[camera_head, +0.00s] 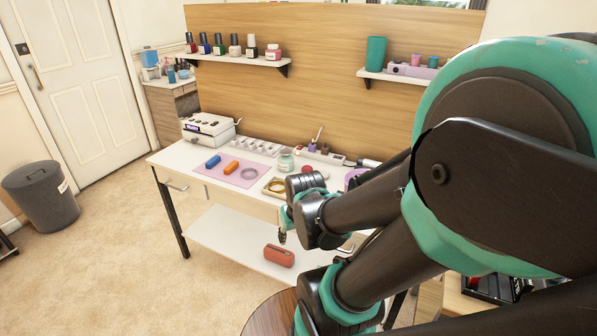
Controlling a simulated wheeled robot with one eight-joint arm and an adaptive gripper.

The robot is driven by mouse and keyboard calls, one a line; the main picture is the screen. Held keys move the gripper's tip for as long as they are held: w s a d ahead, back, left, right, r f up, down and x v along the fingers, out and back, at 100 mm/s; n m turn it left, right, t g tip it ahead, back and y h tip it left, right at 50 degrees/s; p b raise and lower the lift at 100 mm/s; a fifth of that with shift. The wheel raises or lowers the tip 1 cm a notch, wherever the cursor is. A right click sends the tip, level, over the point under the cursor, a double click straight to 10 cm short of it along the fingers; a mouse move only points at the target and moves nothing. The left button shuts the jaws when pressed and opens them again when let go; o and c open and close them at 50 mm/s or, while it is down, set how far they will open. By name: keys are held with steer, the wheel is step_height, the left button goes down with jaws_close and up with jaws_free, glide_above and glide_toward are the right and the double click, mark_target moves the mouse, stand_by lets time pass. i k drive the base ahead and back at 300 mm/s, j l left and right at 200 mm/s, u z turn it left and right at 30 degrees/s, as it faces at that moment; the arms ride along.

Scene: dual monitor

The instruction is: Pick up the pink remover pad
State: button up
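I cannot pick out a pink remover pad with certainty. A flat pink mat (222,175) lies on the white table (172,160), with a blue item (213,161), an orange item (231,168) and a grey ring (249,173) on it. A small round red item (308,169) sits farther right, close behind my arm in the picture. My gripper (283,236) hangs at the table's front edge, pointing down. It is seen partly, behind my wrist, and its opening is unclear. My arm hides the right part of the table.
A tray with a gold ring (274,187) and a jar (286,161) stand near my wrist. A white machine (208,130) stands at the back left. A red case (279,256) lies on the lower shelf (222,237). Wall shelves hold bottles.

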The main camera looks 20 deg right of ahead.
mark_target(305, 168)
steer(key=k+j+z, duration=0.1)
steer(key=z, duration=0.25)
steer(key=k+z, duration=0.1)
steer(key=z, duration=0.2)
steer(key=k+j+z, duration=0.1)
steer(key=z, duration=0.25)
steer(key=i+j, duration=0.55)
steer(key=j, duration=0.3)
steer(key=l+z, duration=0.05)
